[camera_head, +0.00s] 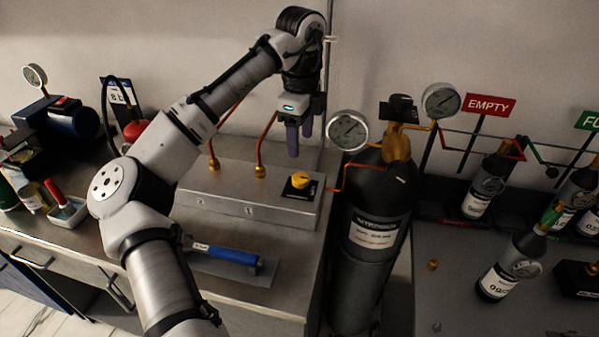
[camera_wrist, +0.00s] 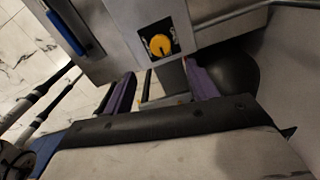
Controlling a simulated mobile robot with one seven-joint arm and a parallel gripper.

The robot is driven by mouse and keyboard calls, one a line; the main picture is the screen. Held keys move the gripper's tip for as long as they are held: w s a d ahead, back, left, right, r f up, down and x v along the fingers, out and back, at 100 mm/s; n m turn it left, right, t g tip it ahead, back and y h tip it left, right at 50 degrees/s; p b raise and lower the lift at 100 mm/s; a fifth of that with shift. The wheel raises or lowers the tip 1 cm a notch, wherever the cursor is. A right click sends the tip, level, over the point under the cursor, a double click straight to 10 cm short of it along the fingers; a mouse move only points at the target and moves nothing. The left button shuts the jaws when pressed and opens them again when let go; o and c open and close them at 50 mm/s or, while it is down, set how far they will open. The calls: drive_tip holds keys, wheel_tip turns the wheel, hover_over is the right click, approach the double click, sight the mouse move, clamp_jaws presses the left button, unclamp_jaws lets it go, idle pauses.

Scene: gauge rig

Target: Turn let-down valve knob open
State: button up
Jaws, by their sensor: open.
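A yellow knob (camera_head: 300,180) on a black square plate sits on top of the grey metal box at the right end of the left bench. It is the likely let-down valve knob. The knob also shows in the wrist view (camera_wrist: 161,45), ahead of my fingers, with a dark mark on its face. My gripper (camera_head: 299,140) hangs above the knob with its purple fingers pointing down, apart from it. In the wrist view the fingers (camera_wrist: 160,85) are spread wide with nothing between them. The knob is not touched.
The metal box (camera_head: 225,204) has two brass fittings with copper pipes. A blue-handled tool (camera_head: 228,255) lies before it. A black gas cylinder (camera_head: 370,230) with gauges (camera_head: 347,131) stands just right of the bench. The right bench holds several small bottles (camera_head: 505,270) and an EMPTY sign (camera_head: 487,105).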

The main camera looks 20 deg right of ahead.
sight(301, 177)
wheel_tip(301, 177, down, 11)
drive_tip(key=shift+r+p, duration=0.2)
drive_tip(key=shift+p, duration=0.65)
drive_tip(key=c, duration=1)
